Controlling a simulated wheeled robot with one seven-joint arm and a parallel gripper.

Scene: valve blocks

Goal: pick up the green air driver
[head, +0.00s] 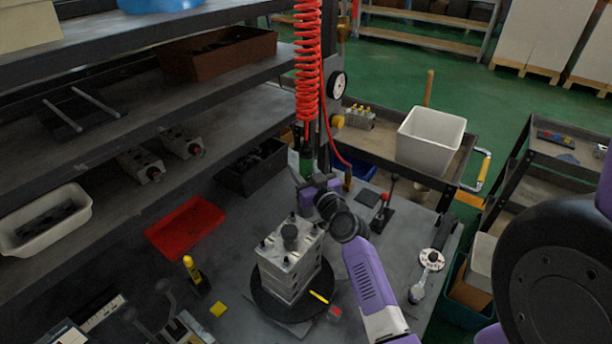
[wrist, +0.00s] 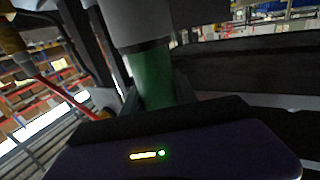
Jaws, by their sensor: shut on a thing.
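The green air driver (head: 306,162) hangs upright below a red coiled hose (head: 307,60) in the head view, near the back of the workbench. In the wrist view its green body (wrist: 154,80) stands between my fingers, with a grey part above it. My gripper (wrist: 158,98) is shut on the green driver. In the head view my purple wrist is right at the driver and hides its lower part. I cannot tell whether its lower end touches anything.
A metal valve block (head: 290,262) stands on a round black turntable in front of my arm. A red tray (head: 185,228) and a black bin (head: 252,167) lie to the left. A black post with a gauge (head: 337,84) stands close behind the driver. Shelves fill the left side.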

